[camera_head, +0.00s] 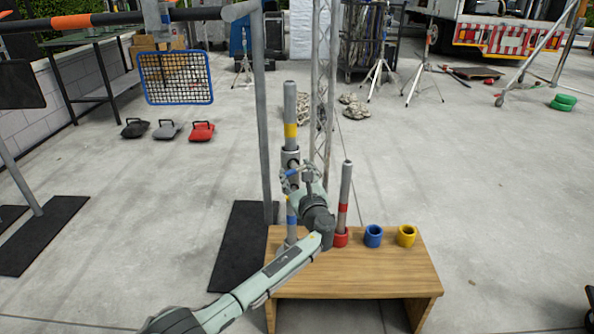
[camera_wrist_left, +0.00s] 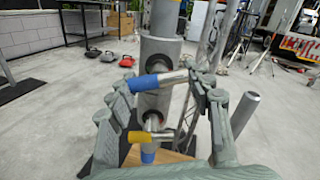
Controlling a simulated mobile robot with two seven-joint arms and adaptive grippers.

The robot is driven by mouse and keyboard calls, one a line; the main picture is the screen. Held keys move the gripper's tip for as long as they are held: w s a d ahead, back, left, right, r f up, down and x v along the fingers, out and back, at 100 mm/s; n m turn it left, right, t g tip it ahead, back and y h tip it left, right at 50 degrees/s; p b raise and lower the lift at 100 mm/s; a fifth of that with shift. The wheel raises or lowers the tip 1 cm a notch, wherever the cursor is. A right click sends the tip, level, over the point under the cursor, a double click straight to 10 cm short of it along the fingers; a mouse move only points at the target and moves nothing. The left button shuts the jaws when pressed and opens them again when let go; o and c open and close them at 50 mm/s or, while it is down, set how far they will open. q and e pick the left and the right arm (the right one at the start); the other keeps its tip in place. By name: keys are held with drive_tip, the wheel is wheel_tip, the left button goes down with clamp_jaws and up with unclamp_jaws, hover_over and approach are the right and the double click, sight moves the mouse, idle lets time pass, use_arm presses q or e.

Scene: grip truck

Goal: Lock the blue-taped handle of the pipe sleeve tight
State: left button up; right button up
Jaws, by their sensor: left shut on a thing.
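The grey pipe sleeve (camera_head: 290,158) joins the upright pole with a yellow band and the lower pole with a blue band above the wooden bench. In the left wrist view, the blue-taped handle (camera_wrist_left: 146,83) sticks out sideways across the sleeve (camera_wrist_left: 155,103). A yellow-taped handle (camera_wrist_left: 139,137) is lower on the sleeve. My left gripper (camera_head: 300,178) is at the sleeve. The gripper partly hides the sleeve in the head view. My right gripper is not in view.
The wooden bench (camera_head: 350,283) holds a red-banded pole (camera_head: 345,190) in a red ring, close right of my gripper, plus a blue ring (camera_head: 373,236) and a yellow ring (camera_head: 406,236). A grey frame post (camera_head: 261,120) stands left of the sleeve. Open floor lies right.

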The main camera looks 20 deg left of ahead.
use_arm(q)
drive_tip(key=shift+m, duration=0.7)
drive_tip(key=shift+f, duration=0.1)
drive_tip(key=o, duration=1.2)
drive_tip(key=shift+c, duration=0.2)
drive_tip(key=v, duration=1.2)
